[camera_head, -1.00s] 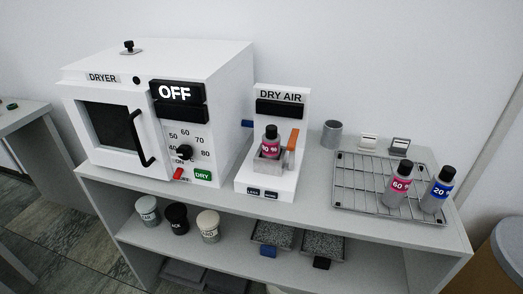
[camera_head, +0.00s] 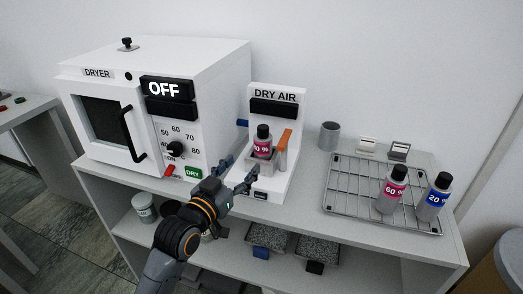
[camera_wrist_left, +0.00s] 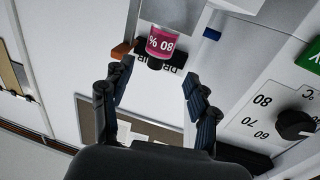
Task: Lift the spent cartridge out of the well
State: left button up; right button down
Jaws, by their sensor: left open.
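The spent cartridge is a small grey bottle (camera_head: 263,145) with a black cap and a magenta label. It stands upright in the grey well (camera_head: 267,163) of the white DRY AIR unit (camera_head: 285,186). In the left wrist view the cartridge (camera_wrist_left: 163,42) shows at the top, beyond my fingers. My left gripper (camera_head: 239,173) is open and empty, in front of the unit and lower left of the cartridge, apart from it. Its two spread fingers also show in the left wrist view (camera_wrist_left: 154,76). An orange lever (camera_head: 284,144) stands right of the cartridge.
The white dryer (camera_head: 110,80), reading OFF, stands close on the left. To the right are a grey cup (camera_head: 329,135) and a wire rack (camera_head: 345,190) bearing a magenta-labelled bottle (camera_head: 392,190) and a blue-labelled bottle (camera_head: 433,198). The shelf top between unit and rack is clear.

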aim_at(259, 146)
pick_arm(q)
jog(key=x, duration=0.7)
jog(key=shift+w+d, duration=0.2)
jog(key=shift+w, duration=0.1)
jog(key=shift+p+x, duration=0.45)
jog(key=shift+x, duration=2.2)
jog(key=shift+a, duration=0.15)
jog(key=c, duration=1)
jog(key=shift+c, duration=0.7)
jog(key=shift+r, duration=0.1)
